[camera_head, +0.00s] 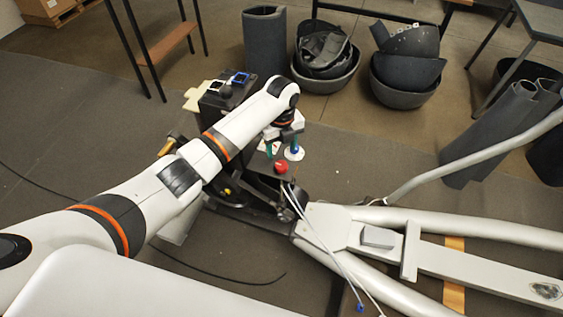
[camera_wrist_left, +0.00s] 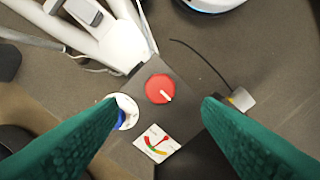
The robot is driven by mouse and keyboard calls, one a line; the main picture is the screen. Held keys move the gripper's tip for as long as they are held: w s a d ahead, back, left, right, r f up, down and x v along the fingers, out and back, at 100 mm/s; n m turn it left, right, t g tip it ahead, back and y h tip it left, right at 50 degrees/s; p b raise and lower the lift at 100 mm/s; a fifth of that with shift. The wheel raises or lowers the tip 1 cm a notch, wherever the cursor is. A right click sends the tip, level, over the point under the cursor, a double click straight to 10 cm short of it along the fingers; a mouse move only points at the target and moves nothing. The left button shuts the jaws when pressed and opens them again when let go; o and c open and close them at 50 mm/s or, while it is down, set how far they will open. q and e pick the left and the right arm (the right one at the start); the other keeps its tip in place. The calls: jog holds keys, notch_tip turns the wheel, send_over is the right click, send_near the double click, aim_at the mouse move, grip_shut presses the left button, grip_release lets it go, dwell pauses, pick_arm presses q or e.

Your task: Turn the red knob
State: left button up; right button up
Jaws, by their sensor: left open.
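The red knob (camera_head: 281,167) shows just below my left gripper in the head view. In the left wrist view the round red knob (camera_wrist_left: 160,89) has a pale pointer mark aimed to the lower right, and it sits on a dark grey panel (camera_wrist_left: 184,73). My left gripper (camera_wrist_left: 160,103) is open, with its green fingers on either side of the knob in the picture and nothing between them. It also shows in the head view (camera_head: 282,149). I cannot tell its exact height above the knob. My right gripper is not in view.
A small dial card (camera_wrist_left: 156,143) with coloured bands lies beside the knob. A white disc with a blue part (camera_wrist_left: 124,112) is near the left finger. The elliptical's pale frame (camera_head: 380,238) extends right. Dark bins (camera_head: 325,80) stand behind on the floor.

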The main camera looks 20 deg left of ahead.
aim_at(281, 165)
pick_arm(q)
notch_tip(281, 165, down, 8)
jog(key=shift+r+b, duration=0.15)
jog(key=shift+b, duration=0.25)
jog(key=shift+c, duration=0.6)
jog(key=c, duration=0.9)
